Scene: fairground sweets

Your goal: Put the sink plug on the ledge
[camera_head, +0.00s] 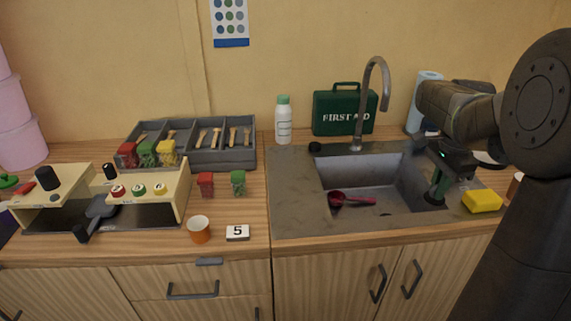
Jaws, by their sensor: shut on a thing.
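My gripper (437,186) reaches down into the right end of the grey sink (375,172). It is shut on a small dark thing at its fingertips (434,199), which looks like the sink plug. The fingers and the low light hide most of it, and I cannot tell whether it touches the sink's wall or floor. The grey ledge (295,190) runs around the basin.
A red scoop (350,199) lies in the sink. The tap (372,95) arches over the back. A small black round thing (315,147) stands at the back left ledge. A yellow sponge (482,201) lies right of the basin. The left ledge is clear.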

